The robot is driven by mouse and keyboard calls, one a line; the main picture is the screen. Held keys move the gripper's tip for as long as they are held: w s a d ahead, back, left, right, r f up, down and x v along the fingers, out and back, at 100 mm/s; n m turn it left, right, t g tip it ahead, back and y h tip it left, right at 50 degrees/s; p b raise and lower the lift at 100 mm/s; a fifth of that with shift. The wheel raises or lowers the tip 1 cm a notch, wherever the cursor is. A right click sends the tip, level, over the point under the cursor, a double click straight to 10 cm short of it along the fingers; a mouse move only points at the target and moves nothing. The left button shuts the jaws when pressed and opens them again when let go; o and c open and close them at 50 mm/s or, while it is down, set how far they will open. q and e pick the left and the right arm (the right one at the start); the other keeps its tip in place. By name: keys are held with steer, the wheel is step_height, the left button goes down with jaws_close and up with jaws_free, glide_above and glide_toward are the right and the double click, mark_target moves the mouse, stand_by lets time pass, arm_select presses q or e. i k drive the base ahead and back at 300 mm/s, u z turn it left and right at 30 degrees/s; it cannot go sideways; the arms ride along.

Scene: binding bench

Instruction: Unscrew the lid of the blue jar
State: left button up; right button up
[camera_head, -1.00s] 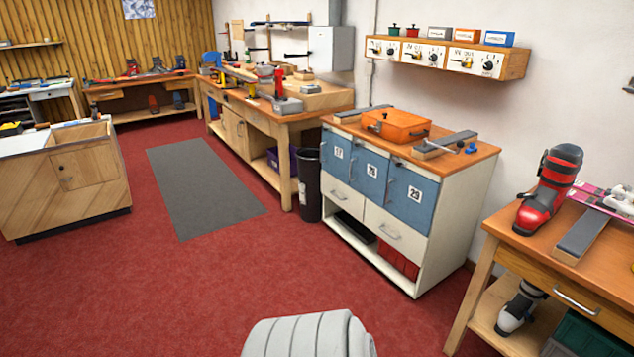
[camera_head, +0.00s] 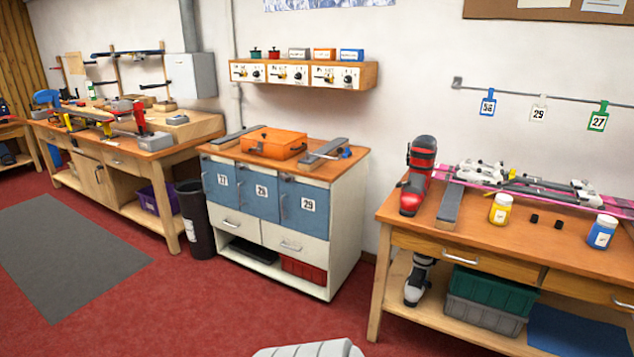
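The blue jar (camera_head: 602,232) stands upright on the wooden bench (camera_head: 480,246) at the right, near its front edge. It has a blue body with a pale label and a whitish lid (camera_head: 607,220) on top. A yellow jar (camera_head: 500,209) with a similar pale lid stands to its left on the same bench. Neither of my grippers is in view. Nothing touches the blue jar.
Two small black pieces (camera_head: 546,220) lie between the jars. Behind them are skis (camera_head: 530,183) with bindings; a red ski boot (camera_head: 417,178) stands at the bench's left end. A cabinet (camera_head: 300,238) stands left of the bench. Red floor (camera_head: 190,310) lies open in front.

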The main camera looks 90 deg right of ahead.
mark_target(600, 236)
steer(key=z, duration=5.1)
steer(key=i, duration=1.65)
